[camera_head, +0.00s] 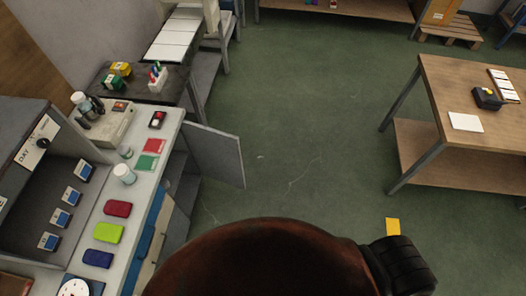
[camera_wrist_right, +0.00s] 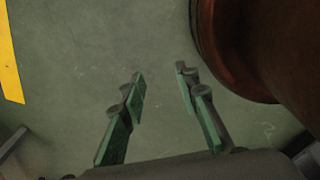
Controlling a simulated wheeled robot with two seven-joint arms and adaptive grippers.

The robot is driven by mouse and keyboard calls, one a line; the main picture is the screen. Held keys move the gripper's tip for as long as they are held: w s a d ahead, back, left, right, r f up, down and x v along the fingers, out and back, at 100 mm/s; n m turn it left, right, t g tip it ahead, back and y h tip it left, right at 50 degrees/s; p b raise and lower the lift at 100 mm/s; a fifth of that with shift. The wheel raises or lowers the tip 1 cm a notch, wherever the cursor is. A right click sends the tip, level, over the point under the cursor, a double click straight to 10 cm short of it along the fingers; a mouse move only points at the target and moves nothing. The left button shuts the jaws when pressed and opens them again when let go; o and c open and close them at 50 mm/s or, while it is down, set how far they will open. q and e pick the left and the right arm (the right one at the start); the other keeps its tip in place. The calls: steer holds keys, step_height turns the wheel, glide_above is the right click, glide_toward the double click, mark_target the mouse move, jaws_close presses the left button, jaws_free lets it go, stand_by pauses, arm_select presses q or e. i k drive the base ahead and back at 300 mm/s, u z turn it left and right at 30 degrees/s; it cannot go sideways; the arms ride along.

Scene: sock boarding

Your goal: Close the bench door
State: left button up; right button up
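The bench door (camera_head: 213,153) is a flat grey panel in the head view. It stands open, jutting out to the right from the front of the bench (camera_head: 172,128) into the aisle. The dark bench opening shows beside it. My right gripper (camera_wrist_right: 159,78) shows in the right wrist view with its green-padded fingers apart. It is empty above the green floor, well away from any door surface in that view. My left gripper is in neither view.
Several coloured packs, including a lime one (camera_head: 108,232), lie on the bench top. A wooden-topped table (camera_head: 455,90) stands at the right. Green floor (camera_head: 310,130) lies clear between them. A yellow strip (camera_wrist_right: 9,60) marks the floor in the right wrist view.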

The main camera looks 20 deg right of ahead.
mark_target(218, 156)
steer(key=z, duration=1.6)
steer(key=i, duration=1.65)
